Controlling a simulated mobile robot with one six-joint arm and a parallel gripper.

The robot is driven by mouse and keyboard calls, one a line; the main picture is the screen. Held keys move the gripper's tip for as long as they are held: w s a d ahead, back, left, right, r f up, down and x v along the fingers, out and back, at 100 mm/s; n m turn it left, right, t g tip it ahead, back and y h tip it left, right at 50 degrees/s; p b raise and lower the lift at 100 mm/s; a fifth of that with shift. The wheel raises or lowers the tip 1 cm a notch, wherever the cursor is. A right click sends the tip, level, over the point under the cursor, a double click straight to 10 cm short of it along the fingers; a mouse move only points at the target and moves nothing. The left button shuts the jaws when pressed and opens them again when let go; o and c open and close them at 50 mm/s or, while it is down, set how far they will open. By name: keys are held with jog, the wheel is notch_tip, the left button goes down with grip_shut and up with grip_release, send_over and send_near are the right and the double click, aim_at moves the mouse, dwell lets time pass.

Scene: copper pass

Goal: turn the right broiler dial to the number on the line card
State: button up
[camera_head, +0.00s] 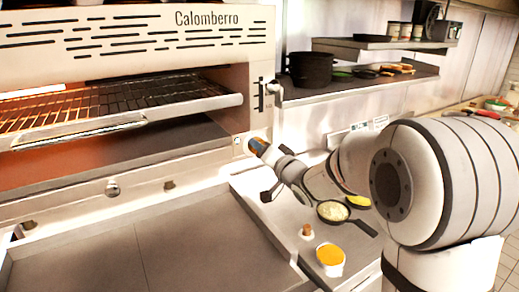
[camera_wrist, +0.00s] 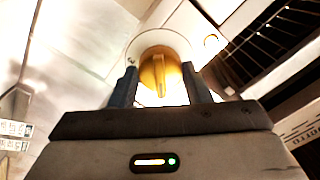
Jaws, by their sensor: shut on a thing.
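The right broiler dial (camera_wrist: 158,68) is a brass-coloured round knob with a raised grip bar, on a pale round plate in the wrist view. My gripper (camera_wrist: 160,84) has a dark finger on each side of the knob and is shut on it. In the head view my gripper (camera_head: 262,149) reaches the lower right corner of the broiler (camera_head: 258,40) and mostly hides the dial. Small white cards (camera_head: 370,125) stand behind my arm, and cards also show at the left of the wrist view (camera_wrist: 14,128). Their writing is too small to read, and I cannot tell which is the line card.
The broiler's rack (camera_head: 110,98) glows at its left. A lever (camera_head: 274,90) sticks out above my gripper. A pan (camera_head: 333,211), an orange-filled cup (camera_head: 330,258) and a small shaker (camera_head: 307,232) stand below my arm. A dark pot (camera_head: 311,70) sits on the wall shelf.

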jog(key=shift+f+m, duration=0.2)
jog(key=shift+m, duration=0.2)
jog(key=o, duration=1)
jog(key=shift+s+r, duration=0.1)
jog(key=shift+r, duration=0.05)
jog(key=shift+d, duration=0.1)
jog(key=b+v, duration=0.2)
jog(key=v, duration=0.5)
jog(key=shift+s+d, duration=0.2)
jog(key=shift+s, duration=0.1)
